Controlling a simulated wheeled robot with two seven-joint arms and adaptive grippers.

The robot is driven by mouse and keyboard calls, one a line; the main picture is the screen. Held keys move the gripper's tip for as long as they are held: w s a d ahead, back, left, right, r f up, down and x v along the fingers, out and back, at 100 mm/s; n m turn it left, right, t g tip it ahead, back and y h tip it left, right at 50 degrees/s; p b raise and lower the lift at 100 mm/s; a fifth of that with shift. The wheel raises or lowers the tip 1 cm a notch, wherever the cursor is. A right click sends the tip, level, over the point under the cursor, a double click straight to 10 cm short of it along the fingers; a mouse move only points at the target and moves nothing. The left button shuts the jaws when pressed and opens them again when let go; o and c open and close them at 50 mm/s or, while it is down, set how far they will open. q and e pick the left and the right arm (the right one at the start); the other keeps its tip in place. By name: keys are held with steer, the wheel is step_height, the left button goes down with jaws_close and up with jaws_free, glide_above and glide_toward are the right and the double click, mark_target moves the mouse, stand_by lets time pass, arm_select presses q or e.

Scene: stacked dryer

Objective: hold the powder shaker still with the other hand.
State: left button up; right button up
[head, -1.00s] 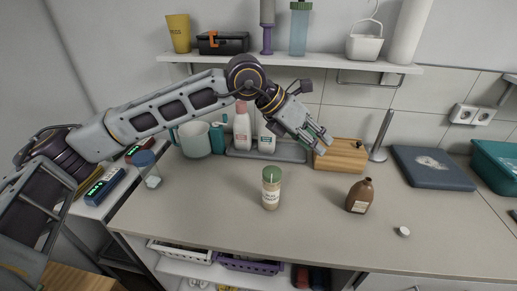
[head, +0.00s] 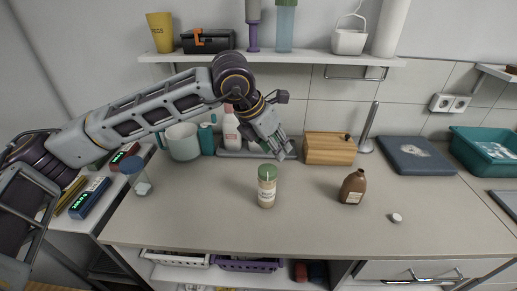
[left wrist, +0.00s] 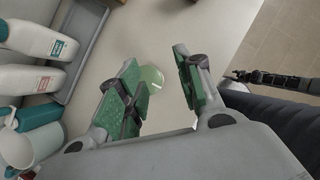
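The powder shaker (head: 266,190), a pale jar with a green lid and a label, stands upright on the counter. In the left wrist view its round green top (left wrist: 152,76) shows between and beyond the fingers. My left gripper (head: 284,150) is above and behind the shaker in the head view, pointing down to the right. Its green-padded fingers are spread apart with nothing between them in the left wrist view (left wrist: 165,85). It does not touch the shaker. My right gripper does not show in the head view.
A wooden block (head: 328,149), white bottles (head: 230,130) and a mug (head: 183,142) line the back. The counter around the shaker is clear.

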arm_select(q)
steer(key=a+n+y, duration=0.1)
steer(key=a, duration=0.1)
steer(key=a+f+n+y, duration=0.1)
steer(key=a, duration=0.1)
steer(key=shift+f, duration=0.2)
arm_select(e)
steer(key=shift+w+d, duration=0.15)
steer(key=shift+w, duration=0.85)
